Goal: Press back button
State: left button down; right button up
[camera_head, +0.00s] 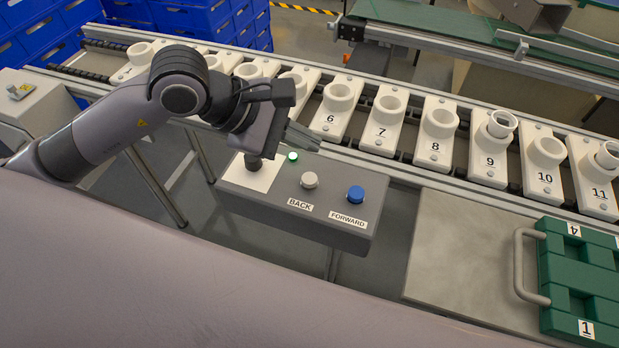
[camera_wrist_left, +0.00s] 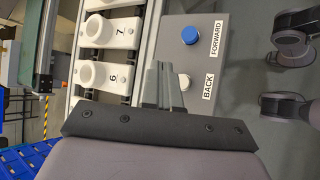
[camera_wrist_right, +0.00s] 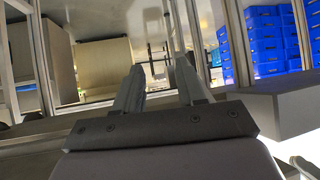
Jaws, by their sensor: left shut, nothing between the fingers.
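A grey control box (camera_head: 236,203) stands in front of the conveyor in the head view. Its white back button (camera_head: 310,180) sits above the BACK label (camera_head: 300,205). The blue forward button (camera_head: 355,194) is to its right, above the FORWARD label. My left gripper (camera_head: 314,141) is shut and empty, above the back part of the box, behind the white button and apart from it. In the left wrist view the shut fingers (camera_wrist_left: 164,70) point up beside the box, and the white button (camera_wrist_left: 183,81) shows just right of their tips. My right gripper (camera_wrist_right: 160,85) is open and empty, away from the box.
Numbered white socket holders (camera_head: 381,124) line the conveyor behind the box; the ones at 9 and 11 hold clear-rimmed pieces. A green lit lamp (camera_head: 293,156) is on the box. A green crate with a handle (camera_head: 582,275) sits on a grey table (camera_head: 462,262) at right.

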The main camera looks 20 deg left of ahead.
pick_arm(q)
jog(key=b, duration=0.2)
send_over(304, 180)
notch_tip(304, 180, down, 4)
jog(key=shift+f, duration=0.2)
jog(key=shift+f+b, duration=0.65)
jog(key=shift+b, duration=0.15)
jog(key=shift+f, duration=0.1)
pick_arm(e)
jog(key=shift+w+a+f, duration=0.2)
jog(key=shift+a+f, duration=0.05)
jog(key=shift+f, duration=0.4)
jog(key=shift+w+a+f, duration=0.2)
jog(key=shift+f, duration=0.4)
jog(key=shift+s, duration=0.1)
jog(key=shift+f, duration=0.2)
pick_arm(q)
jog(key=shift+f+b, duration=0.4)
jog(key=shift+b, duration=0.4)
pick_arm(e)
jog(key=shift+f, duration=0.55)
